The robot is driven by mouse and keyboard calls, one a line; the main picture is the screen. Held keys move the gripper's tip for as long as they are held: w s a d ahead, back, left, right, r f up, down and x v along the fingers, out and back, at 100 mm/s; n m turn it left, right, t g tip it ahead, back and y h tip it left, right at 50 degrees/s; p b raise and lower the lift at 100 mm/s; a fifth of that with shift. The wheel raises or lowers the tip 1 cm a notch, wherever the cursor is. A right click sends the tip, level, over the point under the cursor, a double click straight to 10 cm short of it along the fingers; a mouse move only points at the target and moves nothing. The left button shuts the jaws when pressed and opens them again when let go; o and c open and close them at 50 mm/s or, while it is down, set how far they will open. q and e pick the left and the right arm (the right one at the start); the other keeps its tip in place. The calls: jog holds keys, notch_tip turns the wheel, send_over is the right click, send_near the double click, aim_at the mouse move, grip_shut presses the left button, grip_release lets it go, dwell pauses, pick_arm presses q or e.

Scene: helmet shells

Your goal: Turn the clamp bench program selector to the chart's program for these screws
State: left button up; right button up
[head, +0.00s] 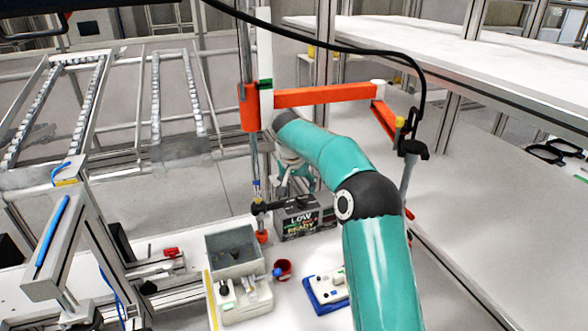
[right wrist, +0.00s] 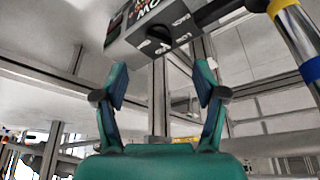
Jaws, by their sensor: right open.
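The clamp bench's dark control box (head: 303,222) stands at the back of the bench, its face reading LOW and READY in the head view. In the right wrist view the box (right wrist: 128,30) is at the top, tilted and partly cut off. A dark round selector knob (right wrist: 156,45) shows on it, with small labels beside it; its setting is too small to read. My right gripper (right wrist: 162,76) is open and empty, its fingers apart below the knob, not touching it. It also shows in the head view (head: 295,172), behind and above the box. No chart is readable. My left gripper is out of view.
An orange jointed arm (head: 320,95) spans above my right arm, with a black cable. A white table (head: 500,200) lies right.

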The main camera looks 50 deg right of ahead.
jog(key=v, duration=0.8)
jog(key=shift+r, duration=0.4)
jog(key=shift+s+a+f, duration=0.1)
jog(key=shift+a, duration=0.1)
